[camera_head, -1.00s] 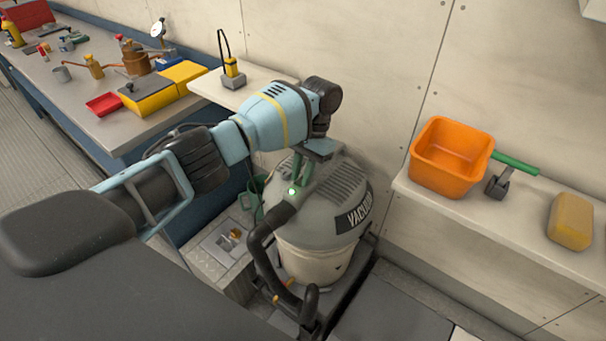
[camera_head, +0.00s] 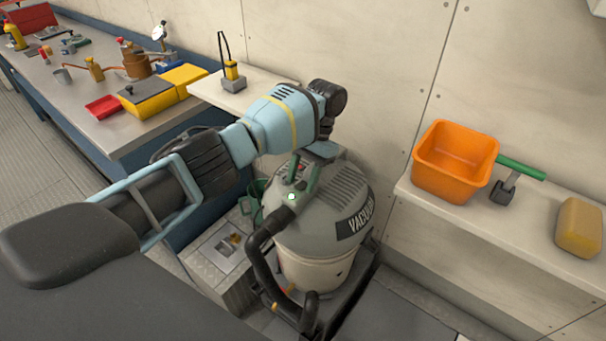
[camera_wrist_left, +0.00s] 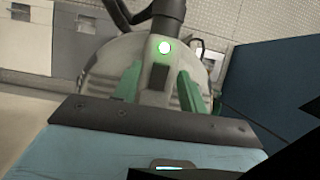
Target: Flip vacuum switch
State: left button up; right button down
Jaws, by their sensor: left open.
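The vacuum (camera_head: 318,238) is a round canister with a grey ribbed lid, a VACUUM label and a cream body. A green light (camera_head: 291,196) glows on the lid's housing; it also glows in the left wrist view (camera_wrist_left: 164,47). My left gripper (camera_head: 299,185) points down over the lid, its green fingers spread apart on either side of the housing. A small red part (camera_head: 301,167) shows between the fingers. In the left wrist view the open fingers (camera_wrist_left: 160,73) flank the grey housing and hold nothing. I cannot tell whether they touch it. My right gripper is out of view.
A black hose (camera_head: 262,262) curves down the vacuum's front. A shelf (camera_head: 500,240) on the right holds an orange bin (camera_head: 452,180), a green-handled tool (camera_head: 515,178) and a yellow sponge-like block (camera_head: 579,228). A cluttered workbench (camera_head: 135,120) stands at the left.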

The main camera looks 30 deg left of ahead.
aim_at(310, 172)
pick_arm(q)
jog(key=v, duration=0.5)
jog(key=shift+w+r, duration=0.1)
jog(key=shift+r, duration=0.2)
jog(key=shift+w+r, duration=0.3)
jog(key=shift+r, duration=0.15)
jog(key=shift+w+r, duration=0.15)
jog(key=shift+r, duration=0.35)
jog(key=shift+d, duration=0.1)
